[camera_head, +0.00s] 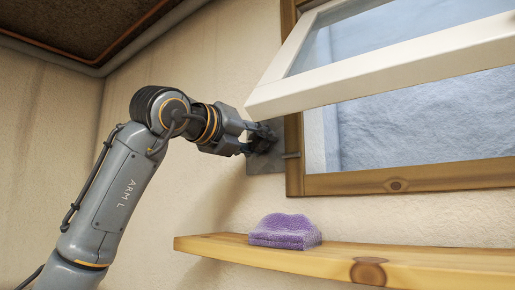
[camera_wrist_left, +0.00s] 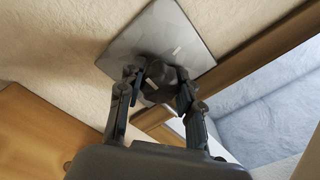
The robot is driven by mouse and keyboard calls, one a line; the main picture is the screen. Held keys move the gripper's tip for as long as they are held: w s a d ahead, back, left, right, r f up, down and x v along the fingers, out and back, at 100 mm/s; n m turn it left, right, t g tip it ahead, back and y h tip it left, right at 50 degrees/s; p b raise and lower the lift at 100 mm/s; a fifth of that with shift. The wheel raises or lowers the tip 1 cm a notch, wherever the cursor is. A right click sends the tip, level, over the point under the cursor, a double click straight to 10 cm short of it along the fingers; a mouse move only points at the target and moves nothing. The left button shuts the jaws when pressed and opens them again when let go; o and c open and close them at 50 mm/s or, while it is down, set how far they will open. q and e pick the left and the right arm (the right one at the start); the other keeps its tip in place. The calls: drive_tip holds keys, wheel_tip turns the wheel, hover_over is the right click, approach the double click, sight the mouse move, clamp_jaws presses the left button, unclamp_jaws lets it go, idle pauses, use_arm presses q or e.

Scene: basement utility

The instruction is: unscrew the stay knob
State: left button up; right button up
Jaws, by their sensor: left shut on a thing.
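The stay knob (camera_wrist_left: 159,80) is a dark round knob on a grey metal plate (camera_wrist_left: 185,42) fixed to the wall beside the window frame. In the left wrist view it sits between the two fingers of my left gripper (camera_wrist_left: 156,92), which is shut on it. In the head view my left gripper (camera_head: 258,139) reaches the plate (camera_head: 270,163) from the left and mostly hides the knob. A short metal piece runs from the plate toward the wooden frame. My right gripper is not in view.
The white window sash (camera_head: 390,62) is tilted open above and right of the plate, close to my gripper. The wooden window frame (camera_head: 430,174) surrounds it. Below, a wooden shelf (camera_head: 215,246) juts from the wall with a folded purple cloth (camera_head: 284,232) on it.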

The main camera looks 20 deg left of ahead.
use_arm(q)
drive_tip(key=shift+a+r+n+b, duration=0.15)
drive_tip(key=shift+n+b, duration=0.35)
drive_tip(key=shift+n, duration=1.1)
drive_tip(key=o, duration=1.2)
drive_tip(key=v, duration=1.2)
